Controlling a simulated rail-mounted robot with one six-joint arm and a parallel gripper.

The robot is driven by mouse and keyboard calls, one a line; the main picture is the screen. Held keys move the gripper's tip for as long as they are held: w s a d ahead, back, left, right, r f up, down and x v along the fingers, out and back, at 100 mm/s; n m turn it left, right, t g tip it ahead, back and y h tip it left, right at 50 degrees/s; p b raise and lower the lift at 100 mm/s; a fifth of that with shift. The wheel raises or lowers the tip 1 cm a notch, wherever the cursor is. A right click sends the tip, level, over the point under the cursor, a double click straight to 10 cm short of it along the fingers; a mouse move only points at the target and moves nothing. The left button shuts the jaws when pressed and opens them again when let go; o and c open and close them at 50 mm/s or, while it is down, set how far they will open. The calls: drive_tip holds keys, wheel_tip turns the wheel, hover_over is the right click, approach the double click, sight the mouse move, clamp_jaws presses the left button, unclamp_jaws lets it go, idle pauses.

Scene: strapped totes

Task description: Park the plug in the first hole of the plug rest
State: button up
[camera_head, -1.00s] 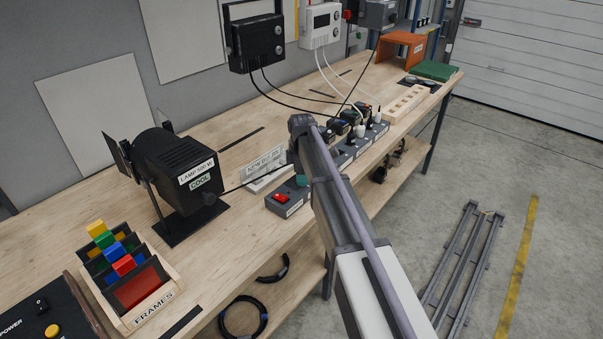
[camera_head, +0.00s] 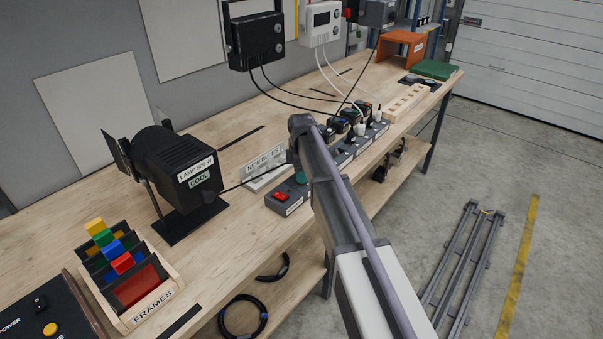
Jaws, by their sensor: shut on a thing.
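The plug rest appears to be the pale wooden block (camera_head: 404,103) with a row of holes, near the far end of the bench. My gripper (camera_head: 294,158) is mostly hidden behind my own arm, above the near end of the power strip. A black cord (camera_head: 243,184) runs from the lamp (camera_head: 180,170) up to it. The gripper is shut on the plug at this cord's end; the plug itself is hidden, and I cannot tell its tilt. It is well short of the wooden block.
The power strip (camera_head: 287,198) has a red switch; several plugs and adapters stand along its far part. Black and white cords hang from wall boxes (camera_head: 257,42) across the bench. A NEW BULBS sign (camera_head: 262,164) stands beside the strip. An orange hood (camera_head: 401,50) stands beyond the block.

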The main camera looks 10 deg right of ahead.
drive_tip(key=c, duration=0.3)
wheel_tip(320, 180, up, 5)
drive_tip(key=p, duration=0.5)
drive_tip(key=shift+r, duration=0.1)
